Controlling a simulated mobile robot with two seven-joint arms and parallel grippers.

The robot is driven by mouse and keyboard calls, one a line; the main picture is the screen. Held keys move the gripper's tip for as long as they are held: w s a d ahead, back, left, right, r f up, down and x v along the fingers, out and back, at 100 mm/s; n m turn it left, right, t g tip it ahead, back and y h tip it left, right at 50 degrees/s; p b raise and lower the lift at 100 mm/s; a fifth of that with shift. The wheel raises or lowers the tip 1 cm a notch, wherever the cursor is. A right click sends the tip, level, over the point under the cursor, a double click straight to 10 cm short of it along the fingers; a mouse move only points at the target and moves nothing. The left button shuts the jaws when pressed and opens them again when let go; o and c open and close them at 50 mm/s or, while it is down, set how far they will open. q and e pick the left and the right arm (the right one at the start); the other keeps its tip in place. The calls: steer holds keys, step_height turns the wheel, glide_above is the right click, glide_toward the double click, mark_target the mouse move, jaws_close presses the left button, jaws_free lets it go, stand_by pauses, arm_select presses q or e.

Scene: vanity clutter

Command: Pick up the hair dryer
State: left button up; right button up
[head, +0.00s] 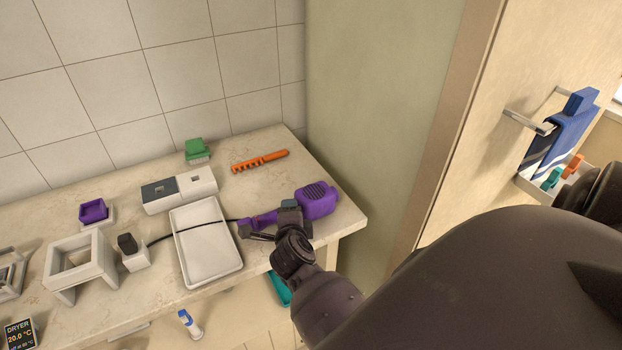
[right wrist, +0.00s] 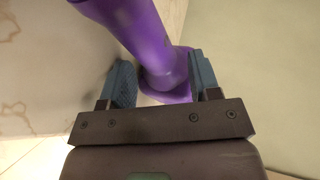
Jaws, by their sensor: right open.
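The purple hair dryer (head: 318,201) lies on the counter near its right end, with a dark cord running left from its handle. My right gripper (head: 268,226) is at the handle, partly covering it. In the right wrist view, the purple dryer (right wrist: 155,45) comes down from the top and shows between the two blue-grey fingers of the open gripper (right wrist: 162,82). I cannot tell whether either finger touches it. My left gripper is not in view.
A white tray (head: 212,270) lies left of my gripper. An orange comb (head: 260,161), a green brush (head: 197,149) and a grey-and-white box (head: 180,190) are behind. A white stand (head: 80,258) is at left. A green wall panel (head: 375,120) rises beyond the counter's right end.

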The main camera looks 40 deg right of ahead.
steer(key=shift+w+d, duration=0.15)
steer(key=shift+w, duration=0.05)
steer(key=shift+c, duration=0.3)
steer(key=shift+f, duration=0.1)
steer(key=c, duration=0.6)
